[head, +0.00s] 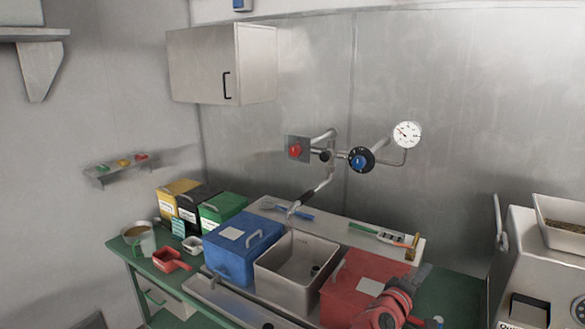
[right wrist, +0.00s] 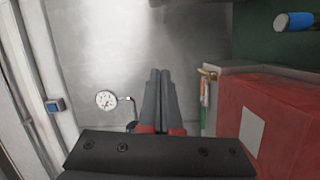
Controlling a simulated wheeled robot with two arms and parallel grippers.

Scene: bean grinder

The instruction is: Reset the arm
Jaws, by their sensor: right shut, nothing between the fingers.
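My right gripper (head: 422,274) shows at the lower right of the head view, with a red wrist and dark grey fingers. It is in front of the red box's right side in the picture. In the right wrist view its two fingers (right wrist: 160,90) lie side by side, shut, with nothing between them. The red box (right wrist: 285,110) is to the right of the fingers there, apart from them in the picture. My left gripper is in neither view.
A grinder machine (head: 530,255) stands at the right. A gauge (head: 406,135) and valves are on the steel wall. A red scoop (head: 168,260) and mug (head: 140,242) are at left.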

